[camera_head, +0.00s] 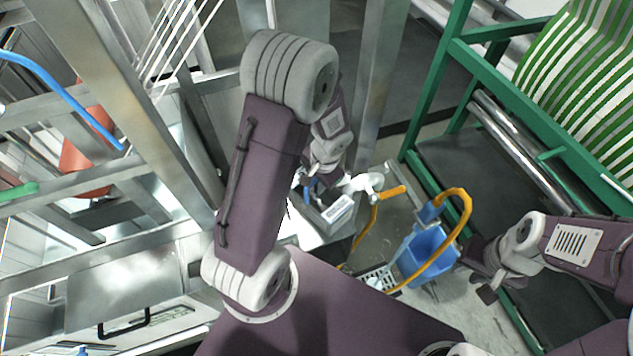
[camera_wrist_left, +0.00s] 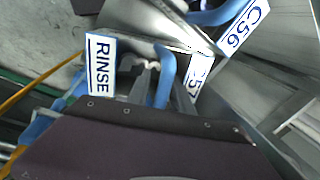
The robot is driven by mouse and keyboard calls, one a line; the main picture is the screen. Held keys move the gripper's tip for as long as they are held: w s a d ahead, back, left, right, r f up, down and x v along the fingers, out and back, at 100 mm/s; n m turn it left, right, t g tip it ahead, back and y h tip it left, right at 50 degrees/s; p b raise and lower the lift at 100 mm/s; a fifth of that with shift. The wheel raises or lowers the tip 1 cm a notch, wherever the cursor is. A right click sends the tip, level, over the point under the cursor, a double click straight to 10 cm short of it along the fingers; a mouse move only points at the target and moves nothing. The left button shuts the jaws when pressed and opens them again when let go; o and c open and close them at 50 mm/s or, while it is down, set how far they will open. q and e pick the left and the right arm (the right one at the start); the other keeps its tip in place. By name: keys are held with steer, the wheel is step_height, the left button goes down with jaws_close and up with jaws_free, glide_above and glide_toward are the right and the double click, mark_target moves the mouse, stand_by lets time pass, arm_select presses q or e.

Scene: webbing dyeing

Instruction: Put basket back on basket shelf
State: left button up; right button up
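My left arm reaches over the steel bench, and its gripper (camera_head: 312,188) is low at a grey box with a white label (camera_head: 338,209). In the left wrist view, the gripper's grey fingers (camera_wrist_left: 148,72) are beside a blue handle (camera_wrist_left: 166,78), between a RINSE label (camera_wrist_left: 101,65) and a C57 label (camera_wrist_left: 197,76). Which basket the handle belongs to, and whether the fingers grip it, I cannot tell. Another blue handle (camera_wrist_left: 222,14) lies by a C56 label (camera_wrist_left: 243,27). My right gripper (camera_head: 484,290) hangs apart at the right; its finger gap is unclear. The basket shelf is not identifiable.
A blue bucket (camera_head: 425,257) with an orange handle stands on the floor right of the bench. A green rack (camera_head: 540,115) with striped webbing is at the right. Steel frame posts (camera_head: 120,90) and an orange-red container (camera_head: 88,150) are at the left.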

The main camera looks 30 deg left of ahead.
arm_select(q)
steer(key=shift+s, duration=0.15)
step_height(320, 180, up, 12)
steer(key=d, duration=0.2)
steer(key=s+d+f+n+h, duration=0.2)
steer(key=s+f, duration=0.3)
steer(key=s, duration=0.3)
steer(key=shift+s+d+f+n+t+b, duration=0.15)
steer(key=shift+d+f+n+t+b, duration=0.2)
steer(key=shift+d+n, duration=0.5)
steer(key=shift+a, duration=0.1)
